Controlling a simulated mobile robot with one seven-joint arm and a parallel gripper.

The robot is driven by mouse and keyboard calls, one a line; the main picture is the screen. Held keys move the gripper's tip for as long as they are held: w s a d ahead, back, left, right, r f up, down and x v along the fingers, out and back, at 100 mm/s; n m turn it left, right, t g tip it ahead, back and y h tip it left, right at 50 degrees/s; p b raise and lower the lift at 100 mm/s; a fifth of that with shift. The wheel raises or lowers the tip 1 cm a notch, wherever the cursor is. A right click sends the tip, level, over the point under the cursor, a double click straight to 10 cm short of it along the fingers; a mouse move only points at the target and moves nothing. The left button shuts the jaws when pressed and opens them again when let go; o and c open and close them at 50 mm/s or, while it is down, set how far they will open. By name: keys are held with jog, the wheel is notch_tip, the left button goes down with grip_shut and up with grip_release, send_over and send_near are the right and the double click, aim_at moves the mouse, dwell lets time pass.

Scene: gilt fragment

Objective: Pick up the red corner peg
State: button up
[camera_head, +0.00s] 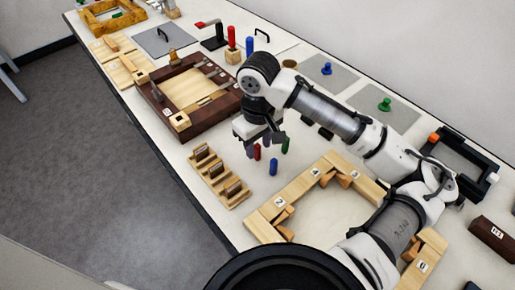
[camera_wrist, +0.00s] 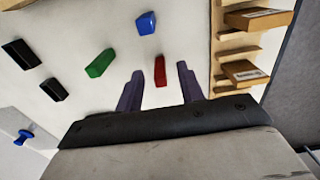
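The red corner peg (camera_head: 257,152) is a small red piece on the white bench, just below my gripper (camera_head: 263,145) in the head view. In the wrist view the red peg (camera_wrist: 160,70) lies between the two dark purple fingers of my gripper (camera_wrist: 159,82), nearer the right finger. The fingers are spread apart, with a gap on each side of the peg. Nothing is seen held. I cannot tell the height of the fingertips above the bench.
A blue peg (camera_wrist: 146,23) and a green peg (camera_wrist: 99,63) stand close by, with black pegs (camera_wrist: 20,54) farther left in the wrist view. A wooden slotted rack (camera_head: 218,177) is beside the red peg. A pale wooden frame (camera_head: 292,191) lies nearer my base.

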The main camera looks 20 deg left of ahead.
jog(key=shift+f, duration=0.45)
jog(key=shift+c, duration=0.2)
grip_shut()
